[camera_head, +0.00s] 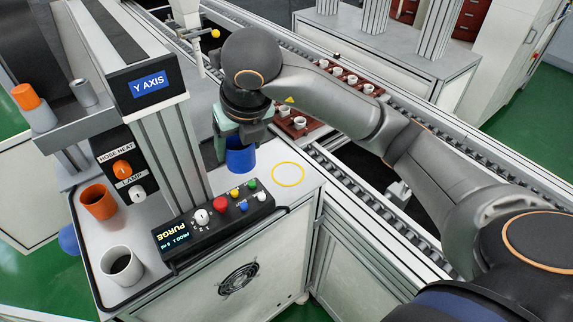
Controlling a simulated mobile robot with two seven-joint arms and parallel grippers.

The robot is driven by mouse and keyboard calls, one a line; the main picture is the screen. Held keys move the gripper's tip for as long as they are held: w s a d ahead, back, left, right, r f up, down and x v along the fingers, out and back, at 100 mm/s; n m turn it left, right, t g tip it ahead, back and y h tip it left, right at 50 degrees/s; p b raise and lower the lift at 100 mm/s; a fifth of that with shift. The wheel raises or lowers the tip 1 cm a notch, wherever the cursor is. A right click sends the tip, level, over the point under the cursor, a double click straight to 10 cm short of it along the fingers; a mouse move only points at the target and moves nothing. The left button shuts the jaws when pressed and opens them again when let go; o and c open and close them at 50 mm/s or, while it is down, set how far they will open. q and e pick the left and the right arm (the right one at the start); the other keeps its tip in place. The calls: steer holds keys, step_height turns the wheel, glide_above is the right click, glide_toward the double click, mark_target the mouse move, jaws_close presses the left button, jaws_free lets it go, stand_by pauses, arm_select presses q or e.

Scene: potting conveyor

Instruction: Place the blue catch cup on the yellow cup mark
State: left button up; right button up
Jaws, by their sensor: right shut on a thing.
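The blue catch cup (241,159) is under my right gripper (240,137), close to the left of the yellow cup mark. The gripper is shut on the cup, and its fingers and wrist hide the cup's upper part. I cannot tell whether the cup touches the bench top. The yellow cup mark (288,163) is a thin ring on the light bench top, and it is empty. My left gripper is not in view.
A purge control box (215,222) with knobs and buttons lies in front of the cup. The Y axis column (172,150) stands to the left. An orange cup (97,202) and a white cup (121,265) stand further left. A conveyor (345,185) runs along the right.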

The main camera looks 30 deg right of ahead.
steer(key=d+f, duration=0.2)
steer(key=d, duration=0.1)
steer(key=w+d+f, duration=0.1)
steer(key=d+f, duration=0.2)
steer(key=d, duration=0.1)
steer(key=w+d+f, duration=0.1)
steer(key=d+f, duration=0.2)
steer(key=d, duration=0.1)
steer(key=f, duration=0.1)
steer(key=d+f, duration=0.1)
steer(key=f, duration=0.1)
steer(key=shift+f+p, duration=0.15)
steer(key=shift+p, duration=0.25)
steer(key=shift+f, duration=0.5)
steer(key=shift+f, duration=0.1)
steer(key=o, duration=1.3)
steer(key=v, duration=1.2)
